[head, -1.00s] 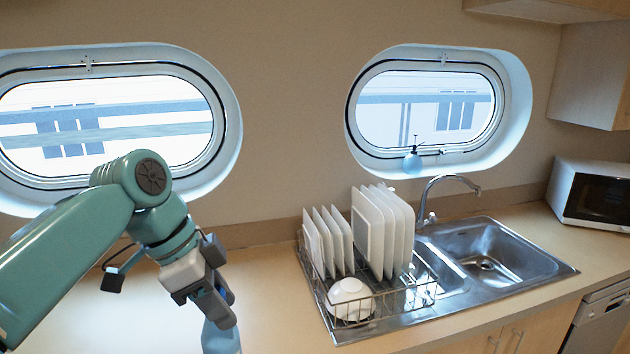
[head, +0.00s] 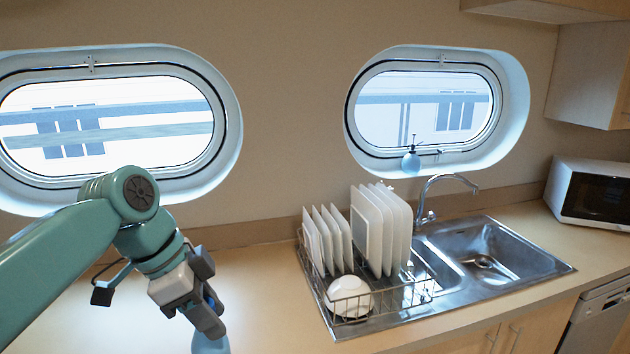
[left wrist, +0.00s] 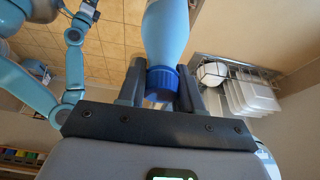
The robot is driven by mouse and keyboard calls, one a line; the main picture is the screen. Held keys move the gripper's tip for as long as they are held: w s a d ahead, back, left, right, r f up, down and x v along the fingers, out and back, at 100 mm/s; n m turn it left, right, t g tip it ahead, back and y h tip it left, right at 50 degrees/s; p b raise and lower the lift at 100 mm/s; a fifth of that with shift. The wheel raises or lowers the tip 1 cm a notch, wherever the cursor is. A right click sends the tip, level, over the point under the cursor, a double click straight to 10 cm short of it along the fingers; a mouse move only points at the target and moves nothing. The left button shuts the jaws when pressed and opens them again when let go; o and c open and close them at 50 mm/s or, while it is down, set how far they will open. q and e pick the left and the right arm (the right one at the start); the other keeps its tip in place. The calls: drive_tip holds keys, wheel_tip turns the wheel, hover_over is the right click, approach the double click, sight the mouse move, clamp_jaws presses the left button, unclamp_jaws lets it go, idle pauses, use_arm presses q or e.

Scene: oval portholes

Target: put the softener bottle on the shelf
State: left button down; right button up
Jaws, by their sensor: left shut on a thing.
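The softener bottle is light blue with a dark blue cap. In the head view only a small part of the bottle (head: 210,345) shows at the bottom edge, below my left gripper (head: 208,312). In the left wrist view the bottle (left wrist: 166,32) runs up out of the frame, with its cap between the fingers of my left gripper (left wrist: 163,78). My left gripper is shut on the bottle near the cap. The bottle's base is hidden.
A wire dish rack (head: 375,305) with several white plates (head: 378,228) and a white bowl (head: 349,297) stands right of my left arm. Beyond it are a steel sink (head: 490,250) and a microwave (head: 595,195). A spray bottle (head: 411,160) stands at the right porthole.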

use_arm(q)
drive_tip(key=shift+s+a+f, duration=0.45)
drive_tip(key=shift+s+f, duration=0.15)
drive_tip(key=shift+f, duration=0.2)
drive_tip(key=w+a+f+n+t+y, duration=0.1)
drive_tip(key=f+n+y, duration=0.1)
drive_tip(key=f+n, duration=0.5)
drive_tip(key=w+a+f+n+t+y, duration=0.1)
drive_tip(key=a+f+n+t+y, duration=0.1)
drive_tip(key=f+n, duration=0.5)
wheel_tip(320, 180, down, 6)
drive_tip(key=shift+w+a+r, duration=0.15)
drive_tip(key=shift+w+r, duration=0.1)
drive_tip(key=shift+f, duration=0.1)
